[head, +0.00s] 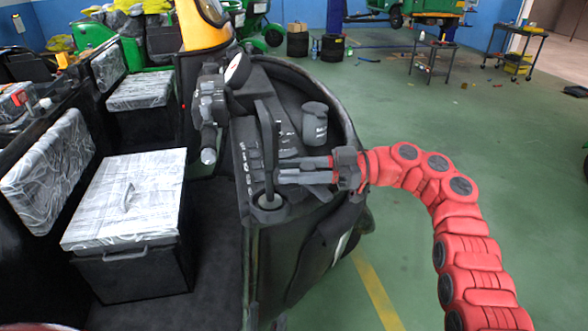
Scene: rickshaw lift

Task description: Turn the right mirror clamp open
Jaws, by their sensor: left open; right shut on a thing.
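My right gripper (282,170) reaches in from the right on the red arm. It is shut on a dark upright lever (267,130) that rises from a small round base on the dashboard of the black rickshaw front. The lever looks upright. I cannot tell for sure whether it is the right mirror clamp, as no mirror is clearly seen on it. The fingers hide part of the lever.
The handlebar (209,110) and a round dial (238,70) stand left of the lever. A grey cylinder (314,125) sits behind my gripper. A plastic-wrapped seat box (128,240) is at left. The green floor at right is open, with a trolley (432,58) farther back.

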